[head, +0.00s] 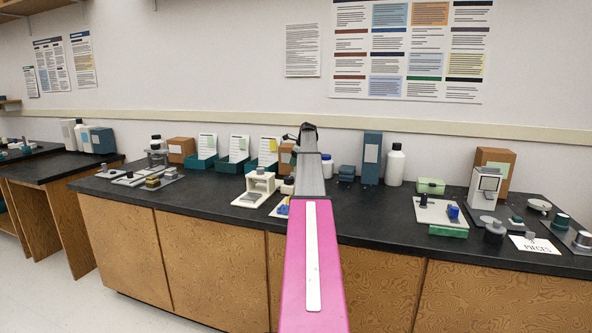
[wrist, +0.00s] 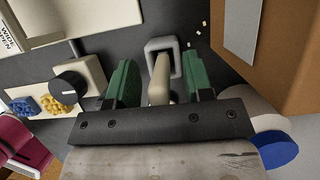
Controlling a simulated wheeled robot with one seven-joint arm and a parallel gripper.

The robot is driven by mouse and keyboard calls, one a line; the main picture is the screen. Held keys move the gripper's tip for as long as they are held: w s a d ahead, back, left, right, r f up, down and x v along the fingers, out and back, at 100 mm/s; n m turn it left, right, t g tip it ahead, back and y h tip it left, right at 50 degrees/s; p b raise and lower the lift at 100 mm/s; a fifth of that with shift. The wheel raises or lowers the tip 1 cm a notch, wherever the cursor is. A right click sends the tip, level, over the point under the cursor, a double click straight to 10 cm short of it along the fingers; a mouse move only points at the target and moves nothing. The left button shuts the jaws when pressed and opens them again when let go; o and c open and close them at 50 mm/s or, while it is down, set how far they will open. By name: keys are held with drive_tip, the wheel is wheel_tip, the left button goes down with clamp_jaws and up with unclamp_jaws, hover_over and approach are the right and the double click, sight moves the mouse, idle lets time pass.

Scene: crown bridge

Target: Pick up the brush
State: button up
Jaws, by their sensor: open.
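In the wrist view my gripper (wrist: 160,76) is open, with one green finger on each side of a beige handle-like piece (wrist: 159,88). This piece looks like the brush, but its bristles do not show. Its far end meets a square grey holder (wrist: 150,45); I cannot tell whether it stands inside it. Gaps show between the piece and both fingers. In the head view my arm stretches over the counter and hides the gripper and the brush.
In the wrist view a beige block with a black knob (wrist: 71,86) is left of the fingers. A brown box (wrist: 285,70) and a white-and-blue round container (wrist: 277,150) are at right. The black counter (head: 375,215) is crowded; a white bottle (head: 395,165) stands right of my arm.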

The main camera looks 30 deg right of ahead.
drive_tip(key=shift+w+f, duration=0.1)
drive_tip(key=shift+f, duration=0.25)
drive_tip(key=shift+a, duration=0.1)
clamp_jaws()
drive_tip(key=shift+r, duration=0.15)
wheel_tip(320, 180, up, 4)
drive_tip(key=shift+f, duration=0.2)
drive_tip(key=s+a+r, duration=0.1)
drive_tip(key=a+r, duration=0.6)
drive_tip(key=a, duration=0.4)
drive_tip(key=shift+s+a, duration=0.3)
